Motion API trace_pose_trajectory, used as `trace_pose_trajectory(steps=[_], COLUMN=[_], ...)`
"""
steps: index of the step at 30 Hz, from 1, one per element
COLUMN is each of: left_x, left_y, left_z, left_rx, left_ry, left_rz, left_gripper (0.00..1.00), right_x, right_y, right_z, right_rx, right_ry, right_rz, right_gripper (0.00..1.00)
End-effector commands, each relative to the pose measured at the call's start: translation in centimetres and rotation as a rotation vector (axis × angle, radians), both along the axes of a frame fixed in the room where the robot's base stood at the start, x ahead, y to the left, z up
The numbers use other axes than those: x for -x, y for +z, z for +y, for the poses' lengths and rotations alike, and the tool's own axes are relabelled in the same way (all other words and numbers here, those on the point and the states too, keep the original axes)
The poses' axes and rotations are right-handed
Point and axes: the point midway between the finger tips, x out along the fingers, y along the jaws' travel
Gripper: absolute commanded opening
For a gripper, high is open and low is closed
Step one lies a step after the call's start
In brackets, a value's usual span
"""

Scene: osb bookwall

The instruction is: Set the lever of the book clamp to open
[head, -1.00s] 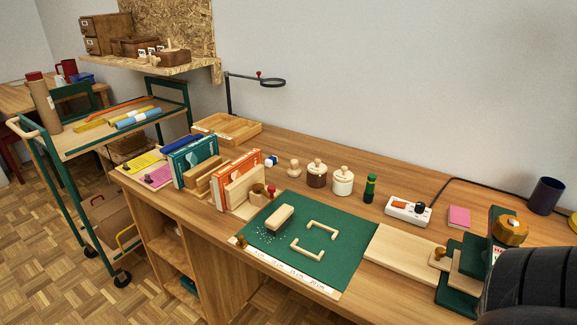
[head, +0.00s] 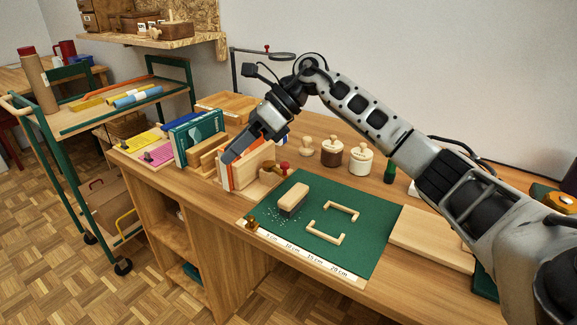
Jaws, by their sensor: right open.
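A wooden holder (head: 262,185) stands on the workbench at the back left edge of the green mat, with an orange and white book (head: 226,172) upright in it. A small red knob (head: 285,168) shows at its right side and may belong to the clamp's lever; its setting is too small to tell. My right gripper (head: 234,154) is open, pointing down and left over the top of the orange book and hiding part of it. I cannot tell whether it touches the book. My left gripper is not in view.
The green mat (head: 310,258) carries a wooden brush (head: 293,196) and two wooden handles. A green book (head: 204,128) stands in another wooden holder to the left. Lidded jars (head: 360,160) stand behind the mat. My right arm crosses above the bench's right side.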

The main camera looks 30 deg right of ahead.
Motion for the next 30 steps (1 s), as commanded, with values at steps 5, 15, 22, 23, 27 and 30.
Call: trace_pose_trajectory(steps=[5, 15, 22, 23, 27, 30], left_x=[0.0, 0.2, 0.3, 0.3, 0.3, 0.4], left_y=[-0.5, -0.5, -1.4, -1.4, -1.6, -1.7], left_z=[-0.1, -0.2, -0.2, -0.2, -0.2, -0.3], left_rx=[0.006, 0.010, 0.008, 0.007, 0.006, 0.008], left_ry=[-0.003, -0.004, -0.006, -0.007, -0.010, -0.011], left_rz=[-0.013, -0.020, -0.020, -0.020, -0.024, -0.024], left_gripper=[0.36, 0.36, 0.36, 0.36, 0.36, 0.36], right_x=[0.3, 2.0, 1.0, 0.8, 0.1, -0.4], right_y=[4.6, 6.0, 1.7, 1.1, -1.8, -3.6], right_z=[-11.9, -17.2, -15.7, -15.5, -14.5, -13.9], right_rx=[0.384, 0.543, 0.538, 0.538, 0.538, 0.536], right_ry=[-0.058, -0.104, -0.101, -0.102, -0.102, -0.103], right_rz=[-0.027, 0.025, 0.025, 0.024, 0.025, 0.023], right_gripper=[0.41, 0.41, 0.41, 0.41, 0.41, 0.41])
